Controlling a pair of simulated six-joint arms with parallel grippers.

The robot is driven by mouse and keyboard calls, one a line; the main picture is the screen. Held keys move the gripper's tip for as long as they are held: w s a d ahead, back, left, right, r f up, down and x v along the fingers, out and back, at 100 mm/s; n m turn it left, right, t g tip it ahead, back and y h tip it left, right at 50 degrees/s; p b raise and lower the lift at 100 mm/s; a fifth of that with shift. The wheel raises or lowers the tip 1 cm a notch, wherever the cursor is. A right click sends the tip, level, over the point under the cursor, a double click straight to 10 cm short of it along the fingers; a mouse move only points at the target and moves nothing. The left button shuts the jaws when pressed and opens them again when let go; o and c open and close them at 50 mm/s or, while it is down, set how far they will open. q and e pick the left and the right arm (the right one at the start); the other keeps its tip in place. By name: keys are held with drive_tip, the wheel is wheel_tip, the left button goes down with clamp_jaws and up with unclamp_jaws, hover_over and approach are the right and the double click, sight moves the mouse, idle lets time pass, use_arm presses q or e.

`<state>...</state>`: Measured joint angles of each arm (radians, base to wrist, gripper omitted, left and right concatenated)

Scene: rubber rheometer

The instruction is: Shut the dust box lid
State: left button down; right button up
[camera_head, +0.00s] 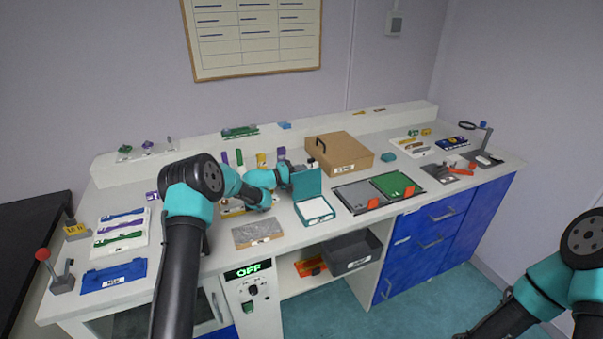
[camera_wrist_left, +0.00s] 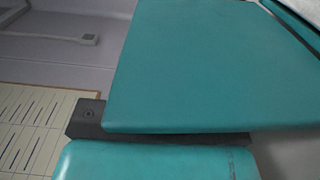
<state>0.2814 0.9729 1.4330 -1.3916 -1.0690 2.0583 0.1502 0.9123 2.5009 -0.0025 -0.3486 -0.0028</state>
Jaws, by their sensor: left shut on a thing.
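The teal dust box (camera_head: 315,210) stands on the bench, with something white inside. Its lid (camera_head: 307,184) is raised, close to upright, at the back-left of the box. My left gripper (camera_head: 289,172) is at the upper-left part of the lid and is shut on it. In the left wrist view the lid (camera_wrist_left: 205,65) is a large flat teal panel right beside the fingers, and its gripped edge is partly hidden. Only part of my right arm shows at the lower right, and its gripper is out of frame.
A brown box (camera_head: 343,153) stands behind and right. Grey and green trays (camera_head: 360,196) with orange clips lie right of the dust box. A grey slab (camera_head: 257,231) lies left of it. The bench's front edge is close. An open shelf holds a grey bin (camera_head: 351,252).

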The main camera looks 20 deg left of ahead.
sight(306, 176)
use_arm(q)
drive_tip(key=shift+s+f, duration=0.1)
drive_tip(key=shift+f, duration=0.1)
drive_tip(key=shift+s+d+r+m, duration=0.25)
drive_tip(key=shift+s+d+m, duration=0.1)
drive_tip(key=shift+m, duration=0.3)
drive_tip(key=shift+s+d+r+m, duration=0.25)
drive_tip(key=shift+s+d+m, duration=0.05)
drive_tip(key=shift+m, duration=0.35)
drive_tip(key=shift+s+d+r+m, duration=0.3)
drive_tip(key=shift+s+d+m, duration=0.35)
drive_tip(key=shift+m, duration=0.35)
drive_tip(key=shift+s+d+m, duration=0.25)
drive_tip(key=shift+s+m, duration=0.15)
drive_tip(key=shift+m, duration=0.2)
drive_tip(key=shift+s+d+r, duration=0.1)
drive_tip(key=shift+s+d, duration=0.15)
drive_tip(key=shift+s, duration=0.15)
drive_tip(key=c, duration=1.2)
unclamp_jaws()
drive_tip(key=shift+r, duration=0.15)
drive_tip(key=shift+o, duration=0.2)
